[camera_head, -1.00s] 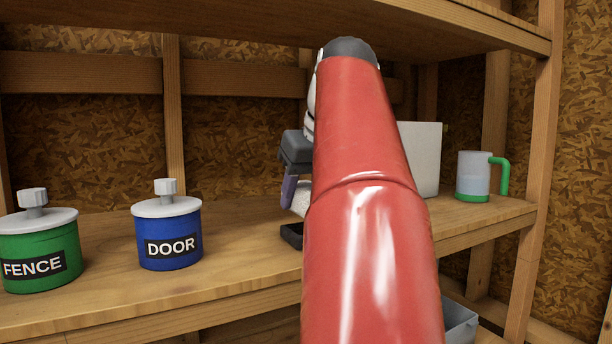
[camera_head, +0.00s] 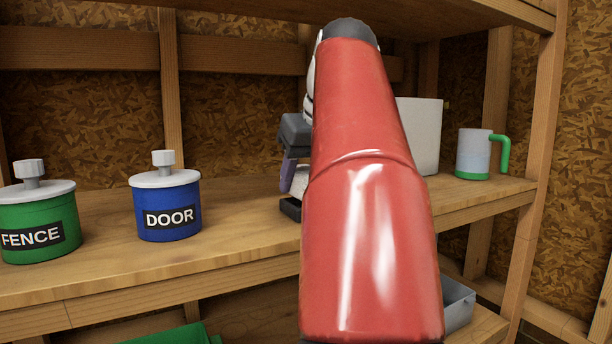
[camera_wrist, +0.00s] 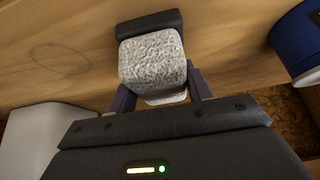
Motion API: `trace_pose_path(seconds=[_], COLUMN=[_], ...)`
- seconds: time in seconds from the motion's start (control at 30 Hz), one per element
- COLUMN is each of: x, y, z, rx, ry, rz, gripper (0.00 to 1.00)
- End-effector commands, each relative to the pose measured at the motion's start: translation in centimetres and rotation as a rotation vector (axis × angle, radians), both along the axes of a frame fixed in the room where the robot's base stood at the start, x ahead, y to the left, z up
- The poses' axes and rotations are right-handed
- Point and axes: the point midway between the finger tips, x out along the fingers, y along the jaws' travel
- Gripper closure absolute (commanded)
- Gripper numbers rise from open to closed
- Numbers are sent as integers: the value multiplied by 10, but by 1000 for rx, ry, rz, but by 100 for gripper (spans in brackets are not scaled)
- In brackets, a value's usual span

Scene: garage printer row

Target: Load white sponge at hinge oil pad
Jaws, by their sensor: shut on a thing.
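A speckled white sponge (camera_wrist: 153,62) is between the purple fingers of my gripper (camera_wrist: 160,82) in the wrist view. My gripper is shut on it. In the head view my red arm hides much of the gripper (camera_head: 289,176), and only a sliver of the sponge (camera_head: 300,180) shows. A low black tray-like piece (camera_wrist: 150,23), perhaps the oil pad's holder, lies just beyond the sponge in the wrist view. It sits on the shelf below the gripper in the head view (camera_head: 290,209). I cannot tell whether the sponge touches it.
A blue pot labelled DOOR (camera_head: 167,212) and a green pot labelled FENCE (camera_head: 36,228) stand left on the wooden shelf (camera_head: 230,240). A white box-like panel (camera_head: 420,135) and a mug with a green handle (camera_head: 473,155) stand right. A grey bin (camera_head: 457,302) is below.

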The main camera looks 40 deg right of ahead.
Motion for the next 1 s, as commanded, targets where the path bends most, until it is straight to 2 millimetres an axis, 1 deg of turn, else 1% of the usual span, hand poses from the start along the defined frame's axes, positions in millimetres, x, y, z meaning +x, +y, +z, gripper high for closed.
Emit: trace_pose_path(seconds=[1.0], x=[0], y=[0], z=[-10], rx=[0], ry=[0], rz=[0], gripper=[68])
